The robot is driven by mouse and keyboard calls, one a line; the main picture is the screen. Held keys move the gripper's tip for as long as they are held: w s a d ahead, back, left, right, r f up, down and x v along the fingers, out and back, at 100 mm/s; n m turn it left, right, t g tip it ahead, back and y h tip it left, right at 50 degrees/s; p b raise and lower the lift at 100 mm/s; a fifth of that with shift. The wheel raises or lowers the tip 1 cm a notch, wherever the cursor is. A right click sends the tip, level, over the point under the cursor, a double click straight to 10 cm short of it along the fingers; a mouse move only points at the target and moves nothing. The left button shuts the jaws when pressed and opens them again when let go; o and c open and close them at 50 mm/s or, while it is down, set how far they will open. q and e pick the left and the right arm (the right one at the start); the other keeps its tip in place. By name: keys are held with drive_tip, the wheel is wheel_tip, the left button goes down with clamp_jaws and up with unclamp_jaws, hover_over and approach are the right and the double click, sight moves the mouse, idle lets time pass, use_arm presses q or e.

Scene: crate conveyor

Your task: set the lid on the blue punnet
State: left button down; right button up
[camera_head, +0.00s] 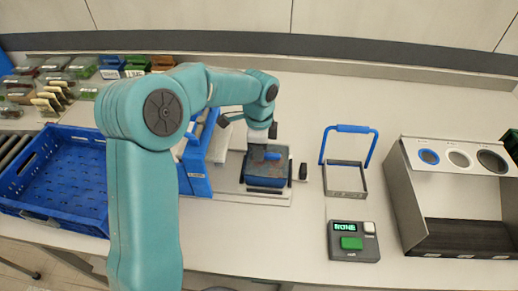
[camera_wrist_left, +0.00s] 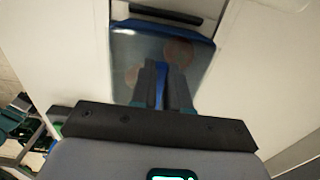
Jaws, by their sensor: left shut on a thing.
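The blue punnet (camera_head: 266,183) stands on a pale plate in the middle of the table. A clear greyish lid (camera_head: 256,160) with a blue grip (camera_head: 272,156) is over it. My left gripper (camera_head: 271,147) comes down from above and is shut on the lid's grip. In the left wrist view the closed fingers (camera_wrist_left: 161,84) hold the blue grip, and the see-through lid (camera_wrist_left: 200,62) covers the punnet (camera_wrist_left: 205,40), with roundish contents showing through. I cannot tell whether the lid rests fully on the rim. My right gripper is not in view.
Right of the punnet are a blue-handled frame (camera_head: 346,180), a button box (camera_head: 353,254) and a grey stand with round holes (camera_head: 408,187). Several small packs fill the back left. The back middle table is clear.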

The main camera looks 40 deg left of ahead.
use_arm(q)
drive_tip(key=shift+s+a, duration=0.1)
drive_tip(key=shift+s, duration=0.05)
drive_tip(key=c, duration=1.5)
unclamp_jaws()
drive_tip(key=o, duration=0.5)
drive_tip(key=shift+c, duration=0.2)
drive_tip(key=o, duration=0.4)
drive_tip(key=shift+r, duration=0.2)
